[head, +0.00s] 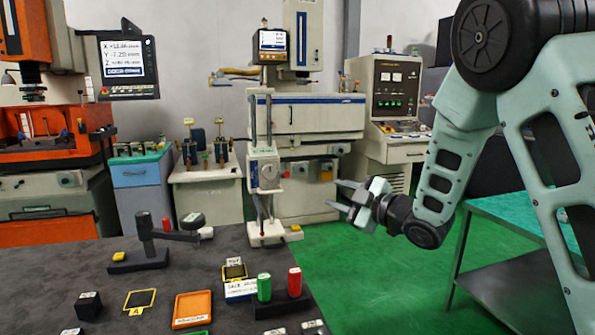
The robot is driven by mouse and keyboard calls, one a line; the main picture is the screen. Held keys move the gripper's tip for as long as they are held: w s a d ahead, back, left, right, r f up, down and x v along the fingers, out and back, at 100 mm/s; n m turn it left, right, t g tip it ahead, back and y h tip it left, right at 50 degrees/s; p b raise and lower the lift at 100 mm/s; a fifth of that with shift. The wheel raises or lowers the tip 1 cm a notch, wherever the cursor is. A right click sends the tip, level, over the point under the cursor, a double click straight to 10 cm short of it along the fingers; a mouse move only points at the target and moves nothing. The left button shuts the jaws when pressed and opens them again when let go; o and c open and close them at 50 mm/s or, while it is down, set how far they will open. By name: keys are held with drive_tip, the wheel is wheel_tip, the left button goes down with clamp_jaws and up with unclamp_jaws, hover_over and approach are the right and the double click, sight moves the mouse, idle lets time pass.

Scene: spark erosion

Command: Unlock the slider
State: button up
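My gripper (343,196) is at the right of centre in the head view, with its two fingers pointing left and spread apart. Nothing shows between them. It is in front of the pale machine, to the right of the dark table and apart from everything on it. No part in view is plainly marked as the slider.
The dark table (215,262) holds a green cylinder (264,287) and a red cylinder (294,282) on a black base, an orange tray (193,309), a yellow-edged pad (140,300) and a black block (88,305). A green-topped bench (525,222) stands right. Green floor between is clear.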

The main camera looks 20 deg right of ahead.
drive_tip(key=p, duration=0.5)
approach(284, 175)
drive_tip(key=d+x, duration=0.1)
drive_tip(key=x, duration=0.7)
drive_tip(key=shift+w+f, duration=0.25)
drive_tip(key=shift+w, duration=0.3)
clamp_jaws()
